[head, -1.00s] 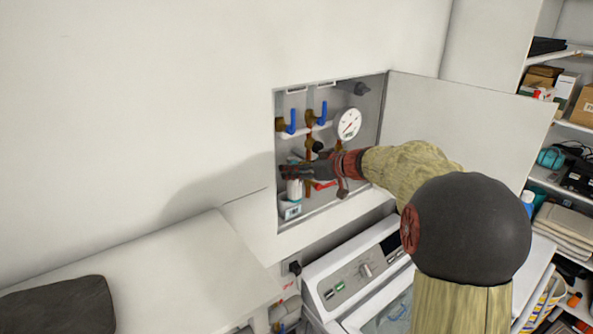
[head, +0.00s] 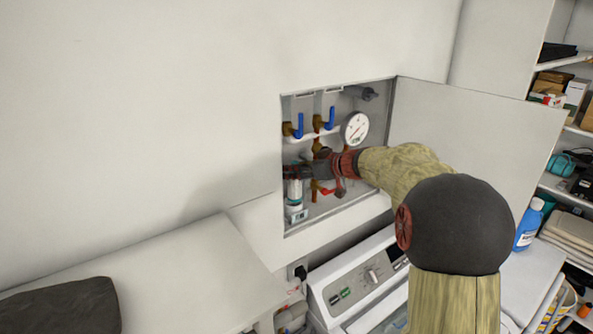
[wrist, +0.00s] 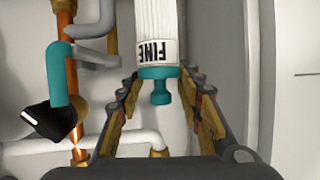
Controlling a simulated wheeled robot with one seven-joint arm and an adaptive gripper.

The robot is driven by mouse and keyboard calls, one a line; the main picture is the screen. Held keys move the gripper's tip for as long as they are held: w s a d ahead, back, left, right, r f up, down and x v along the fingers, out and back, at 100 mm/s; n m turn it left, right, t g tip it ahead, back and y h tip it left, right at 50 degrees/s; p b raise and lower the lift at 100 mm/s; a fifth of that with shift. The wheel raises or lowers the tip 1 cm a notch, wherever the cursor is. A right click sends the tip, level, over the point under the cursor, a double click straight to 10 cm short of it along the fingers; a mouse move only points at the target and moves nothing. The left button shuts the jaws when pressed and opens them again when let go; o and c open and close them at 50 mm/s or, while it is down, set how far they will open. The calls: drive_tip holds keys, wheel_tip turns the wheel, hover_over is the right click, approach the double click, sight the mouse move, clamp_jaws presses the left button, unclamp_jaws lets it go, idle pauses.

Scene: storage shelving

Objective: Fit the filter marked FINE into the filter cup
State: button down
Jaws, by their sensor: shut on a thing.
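The filter marked FINE (wrist: 156,22) is a white ribbed cylinder with a teal end cap and knob (wrist: 158,87). Its lettering reads upside down in the wrist view. My gripper (wrist: 163,97) is shut on the teal end, one finger on each side. In the head view my gripper (head: 287,172) is inside the wall recess at its left side. A white cylinder (head: 295,191) shows just below the fingers. A pale body with a small label (head: 297,216) is under it, probably the filter cup. I cannot tell how far the filter sits in it.
The recess holds copper pipes, blue-handled valves (head: 300,125), a round gauge (head: 355,128) and a red lever (head: 328,190). Its door (head: 470,130) stands open on the right. A washing machine (head: 350,285) is below, and a white worktop (head: 180,275) is at the lower left.

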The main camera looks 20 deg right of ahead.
sight(294, 185)
drive_tip(key=shift+w+a, duration=0.1)
drive_tip(key=shift+w, duration=0.3)
drive_tip(key=shift+f+b, duration=0.65)
drive_tip(key=shift+f, duration=2.45)
drive_tip(key=shift+f, duration=0.2)
drive_tip(key=c, duration=1.2)
unclamp_jaws()
drive_tip(key=shift+o, duration=0.3)
drive_tip(key=v, duration=1.2)
